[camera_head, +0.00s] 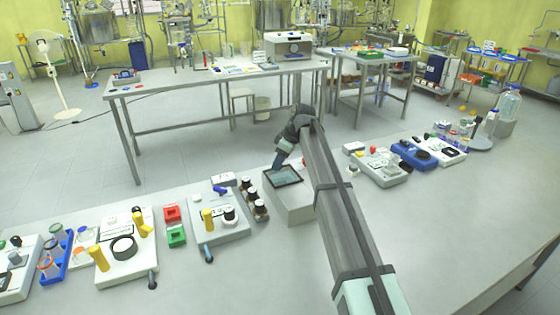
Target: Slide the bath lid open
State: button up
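The bath (293,205) is a light grey box on the near bench, just left of my arm. Its lid (283,177) is a dark-framed, pale glassy panel on top of the box. My gripper (277,167) points down at the far left edge of the lid, close to it or touching it; I cannot tell which. The fingers are small and dark here, and I cannot see whether they are open or shut. My forearm runs from the lower right and hides the bench to the right of the box.
Brown bottles (255,200) stand close left of the bath. A stirrer plate (217,222) with a yellow piece sits further left, beside red (172,213) and green (176,236) blocks. Right of my arm are a white device (380,170) and a blue device (414,156). The bench front is clear.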

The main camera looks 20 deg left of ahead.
grip_shut()
dwell(0.3)
jog(key=s+d, duration=0.7)
jog(key=shift+s+d, duration=0.3)
jog(key=shift+w, duration=0.1)
jog(key=shift+o, duration=1.4)
grip_release()
